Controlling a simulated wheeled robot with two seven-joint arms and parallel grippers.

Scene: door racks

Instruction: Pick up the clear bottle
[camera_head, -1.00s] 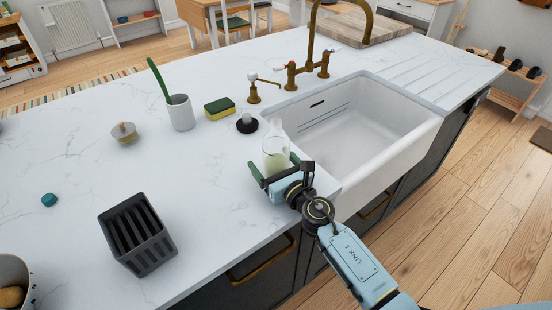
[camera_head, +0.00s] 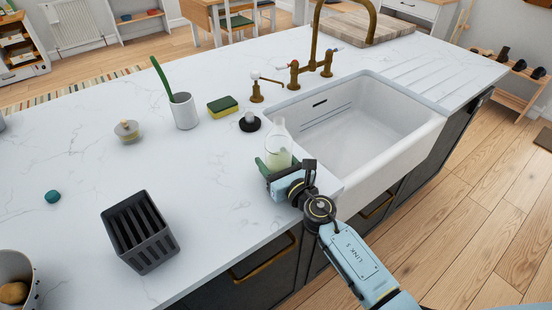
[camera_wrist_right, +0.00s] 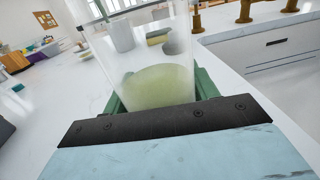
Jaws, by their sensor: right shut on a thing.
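The clear bottle (camera_head: 279,146) stands upright near the sink's left front corner, with pale green stuff in its lower part. My right gripper (camera_head: 277,165) is shut on the bottle low on its body. In the right wrist view the bottle (camera_wrist_right: 150,60) fills the middle, with the green fingers of my right gripper (camera_wrist_right: 155,95) on both sides of it. The bottle's base is hidden by the gripper, so I cannot tell whether it touches the worktop. My left gripper is not in view.
The white sink (camera_head: 380,140) lies to the right. A black stopper (camera_head: 250,123), a sponge (camera_head: 223,106), a cup with a green-handled brush (camera_head: 184,111) and a brass tap (camera_head: 317,60) stand behind. A dark slotted holder (camera_head: 141,235) is at front left. The worktop between is clear.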

